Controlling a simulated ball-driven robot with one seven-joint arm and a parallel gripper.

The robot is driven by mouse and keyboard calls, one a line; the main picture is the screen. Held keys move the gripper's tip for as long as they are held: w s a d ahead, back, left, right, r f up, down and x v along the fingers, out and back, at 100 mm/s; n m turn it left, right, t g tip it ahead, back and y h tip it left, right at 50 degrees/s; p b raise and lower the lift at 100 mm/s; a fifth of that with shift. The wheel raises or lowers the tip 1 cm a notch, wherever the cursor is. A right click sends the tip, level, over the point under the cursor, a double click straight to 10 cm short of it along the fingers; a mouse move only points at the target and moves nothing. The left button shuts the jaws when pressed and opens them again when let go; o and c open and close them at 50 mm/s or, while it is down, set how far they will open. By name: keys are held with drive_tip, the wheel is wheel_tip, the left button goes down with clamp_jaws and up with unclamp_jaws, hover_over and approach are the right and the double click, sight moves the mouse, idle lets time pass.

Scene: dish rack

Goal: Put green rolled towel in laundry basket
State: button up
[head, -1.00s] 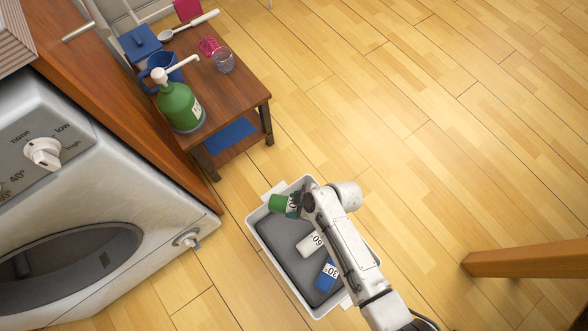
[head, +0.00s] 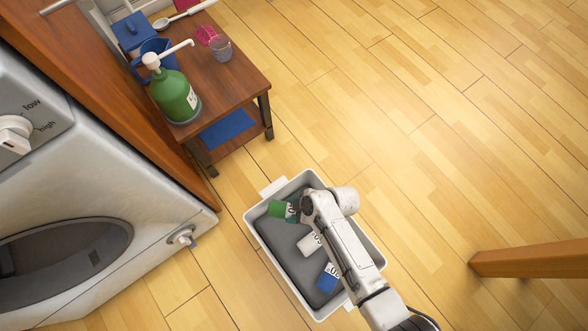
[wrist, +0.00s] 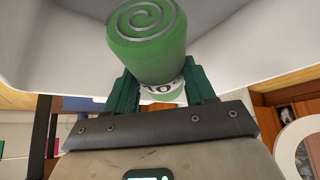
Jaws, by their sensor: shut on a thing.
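The green rolled towel (head: 279,209) has a white numbered band and shows a spiral end in the wrist view (wrist: 147,35). My gripper (wrist: 162,88) is shut on it, one dark green finger on each side of the band. In the head view my gripper (head: 294,208) and the towel are over the far end of the white laundry basket (head: 263,239), within its outline. I cannot tell whether the towel touches the basket's bottom. My arm hides the right part of the basket.
A white roll (head: 309,244) and a blue roll (head: 328,278) lie on the grey bottom of the basket. A washing machine (head: 150,225) stands to the left. A wooden side table (head: 232,90) with a green pump bottle (head: 175,95) stands behind.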

drive_tip(key=shift+f+b, duration=3)
drive_tip(key=shift+f, duration=0.25)
drive_tip(key=shift+f, duration=0.25)
drive_tip(key=o, duration=1.5)
drive_tip(key=shift+o, duration=0.2)
drive_tip(key=shift+r, duration=0.1)
drive_tip(key=p+v, duration=0.5)
drive_tip(key=v, duration=0.4)
drive_tip(key=shift+r, duration=0.2)
drive_tip(key=shift+s+d+r, duration=0.1)
drive_tip(key=shift+d+r, duration=0.4)
clamp_jaws()
